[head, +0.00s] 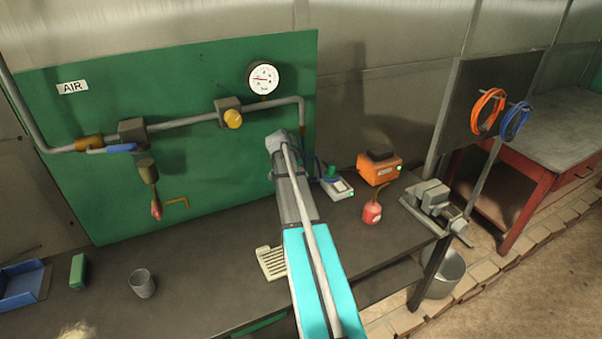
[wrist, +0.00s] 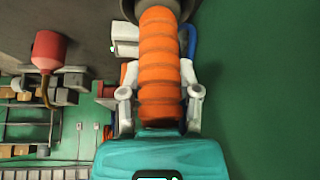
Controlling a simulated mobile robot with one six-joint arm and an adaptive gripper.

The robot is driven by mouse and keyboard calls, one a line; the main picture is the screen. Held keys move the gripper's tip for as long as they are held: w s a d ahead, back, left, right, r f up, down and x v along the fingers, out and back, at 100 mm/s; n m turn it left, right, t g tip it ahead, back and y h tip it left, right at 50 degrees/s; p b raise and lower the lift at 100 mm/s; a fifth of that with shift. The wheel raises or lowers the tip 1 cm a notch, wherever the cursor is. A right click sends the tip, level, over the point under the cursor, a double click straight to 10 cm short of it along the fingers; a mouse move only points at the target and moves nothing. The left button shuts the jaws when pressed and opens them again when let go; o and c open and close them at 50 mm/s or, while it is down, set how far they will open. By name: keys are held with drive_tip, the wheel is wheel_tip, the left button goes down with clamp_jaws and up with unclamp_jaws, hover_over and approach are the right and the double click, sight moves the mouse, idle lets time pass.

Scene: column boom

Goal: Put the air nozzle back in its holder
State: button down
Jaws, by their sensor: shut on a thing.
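The air nozzle, as far as I can tell, is the orange ribbed grip (wrist: 160,70) in the wrist view. My gripper (wrist: 160,100) is shut on it, with a pale finger along each side. The far end of the grip meets a dark grey round part at the top edge; I cannot tell if that is the nozzle's own or the holder. A blue hose (wrist: 192,45) runs beside the grip. In the head view my arm hides the gripper and the nozzle, in front of the right part of the green board (head: 225,75). I cannot make out the holder for certain.
On the bench (head: 215,245) stand a red oil can (head: 372,213), an orange box (head: 378,173), a white device (head: 338,188), a vice (head: 433,200) and a cup (head: 142,284). A pipe with a gauge (head: 264,78) and a yellow knob (head: 233,119) crosses the board.

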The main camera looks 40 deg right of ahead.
drive_tip(key=shift+f, duration=0.2)
drive_tip(key=shift+c, duration=1.5)
unclamp_jaws()
drive_tip(key=shift+r, duration=0.1)
drive_tip(key=shift+r, duration=0.15)
drive_tip(key=p+v, duration=1)
drive_tip(key=v, duration=0.2)
